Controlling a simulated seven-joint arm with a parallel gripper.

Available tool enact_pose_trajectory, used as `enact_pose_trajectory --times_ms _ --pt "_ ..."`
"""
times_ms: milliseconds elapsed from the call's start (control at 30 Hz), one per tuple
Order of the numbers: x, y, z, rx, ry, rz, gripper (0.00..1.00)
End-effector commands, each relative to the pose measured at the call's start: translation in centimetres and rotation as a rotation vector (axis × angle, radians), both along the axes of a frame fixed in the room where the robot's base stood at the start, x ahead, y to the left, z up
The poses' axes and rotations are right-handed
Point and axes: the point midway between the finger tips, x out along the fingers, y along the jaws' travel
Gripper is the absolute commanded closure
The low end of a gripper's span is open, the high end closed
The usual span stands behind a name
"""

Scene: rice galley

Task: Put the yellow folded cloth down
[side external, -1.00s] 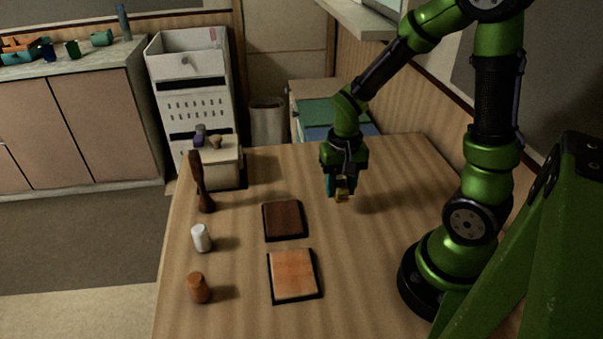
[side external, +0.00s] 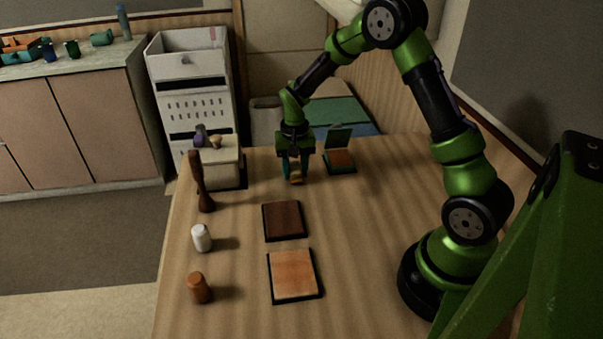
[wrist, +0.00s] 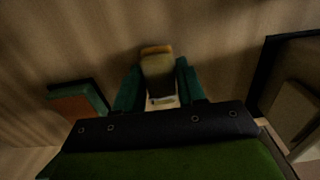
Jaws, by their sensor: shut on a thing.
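The yellow folded cloth (wrist: 157,65) is a small yellow-tan piece between the teal fingers of my gripper (wrist: 158,84) in the wrist view. My gripper is shut on it, and the cloth's far edge sticks out past the fingertips. In the side view my gripper (side external: 296,176) points down over the back middle of the table, with the cloth (side external: 296,180) small and dark at its tips. I cannot tell whether the cloth touches the table.
A box with a raised green lid (side external: 340,156) stands right of my gripper. A pale block on a dark base (side external: 216,166) is to the left. A dark square (side external: 284,220) and an orange square (side external: 293,274) lie nearer. A pepper mill (side external: 200,186), white cylinder (side external: 201,238) and orange cylinder (side external: 199,288) stand left.

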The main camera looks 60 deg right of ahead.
Motion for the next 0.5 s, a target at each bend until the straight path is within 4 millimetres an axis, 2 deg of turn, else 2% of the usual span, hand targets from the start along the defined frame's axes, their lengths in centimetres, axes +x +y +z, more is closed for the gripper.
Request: enact_pose_trajectory --times_ms 67,433,467,500 --pt "-0.04 0.0 -0.62 0.001 0.001 -0.002 1.0" --pt "-0.03 0.02 -0.97 0.0 0.0 0.0 1.0" --pt "-0.03 0.02 -1.0 0.0 0.0 0.0 0.59" --pt "-0.03 0.02 -0.97 -0.001 -0.001 0.0 0.53"
